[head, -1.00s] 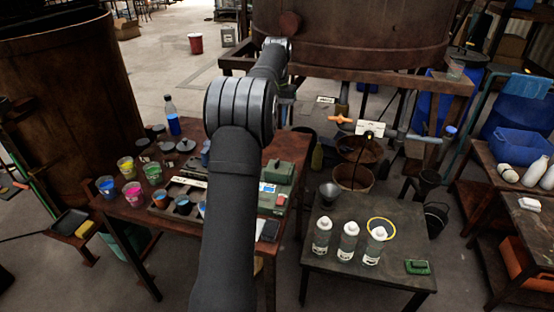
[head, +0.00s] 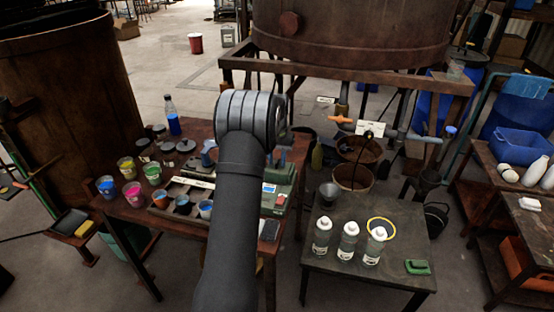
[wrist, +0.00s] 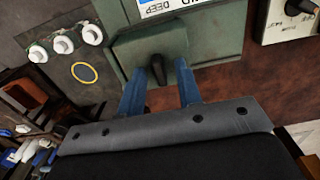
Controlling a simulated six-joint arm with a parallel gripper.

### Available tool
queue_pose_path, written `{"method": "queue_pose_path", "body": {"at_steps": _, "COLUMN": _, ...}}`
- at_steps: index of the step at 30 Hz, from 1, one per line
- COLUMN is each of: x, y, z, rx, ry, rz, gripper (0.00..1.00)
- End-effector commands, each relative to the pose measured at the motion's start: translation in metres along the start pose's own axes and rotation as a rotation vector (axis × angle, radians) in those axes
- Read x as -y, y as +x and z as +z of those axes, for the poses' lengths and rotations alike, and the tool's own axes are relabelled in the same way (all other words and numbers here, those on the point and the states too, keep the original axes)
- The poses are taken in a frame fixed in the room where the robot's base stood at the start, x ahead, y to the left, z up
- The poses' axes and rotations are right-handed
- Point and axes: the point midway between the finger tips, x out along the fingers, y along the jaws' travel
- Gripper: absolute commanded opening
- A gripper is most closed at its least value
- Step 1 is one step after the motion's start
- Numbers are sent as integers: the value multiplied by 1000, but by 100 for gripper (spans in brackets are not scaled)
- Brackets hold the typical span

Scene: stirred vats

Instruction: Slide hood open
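A green box-like unit, which I take to be the hood (wrist: 205,40), fills the upper middle of the wrist view. A black handle (wrist: 157,70) stands out on its raised green front part. It also shows in the head view (head: 282,174), partly hidden by my arm, on the brown table. My gripper (wrist: 161,66) has two blue fingers, set apart on either side of the black handle. Gaps show between the handle and both fingers. I cannot tell how deep the fingers reach around it.
Paint cups (head: 130,190) and a bottle (head: 172,120) stand on the brown table, left of my arm. White-capped bottles (head: 348,238) and a yellow ring (head: 391,224) are on the dark table at right. A pale box with a black knob (wrist: 295,8) is at the wrist view's upper right.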

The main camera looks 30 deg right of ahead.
Motion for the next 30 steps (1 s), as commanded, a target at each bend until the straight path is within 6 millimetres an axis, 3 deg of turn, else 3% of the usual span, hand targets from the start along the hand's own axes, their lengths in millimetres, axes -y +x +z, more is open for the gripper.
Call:
{"method": "queue_pose_path", "body": {"at_steps": 8, "x": 0, "y": 2, "z": 0, "rx": 0, "ry": 0, "rz": 0, "gripper": 32}}
{"method": "queue_pose_path", "body": {"at_steps": 13, "x": 0, "y": 2, "z": 0, "rx": 0, "ry": 0, "rz": 0, "gripper": 2}}
{"method": "queue_pose_path", "body": {"at_steps": 21, "x": 3, "y": 2, "z": 0, "rx": 0, "ry": -1, "rz": 0, "gripper": 0}}
{"method": "queue_pose_path", "body": {"at_steps": 25, "x": 24, "y": 2, "z": 0, "rx": 0, "ry": -4, "rz": 0, "gripper": 0}}
{"method": "queue_pose_path", "body": {"at_steps": 30, "x": 69, "y": 2, "z": -1, "rx": -1, "ry": -5, "rz": 0, "gripper": 0}}
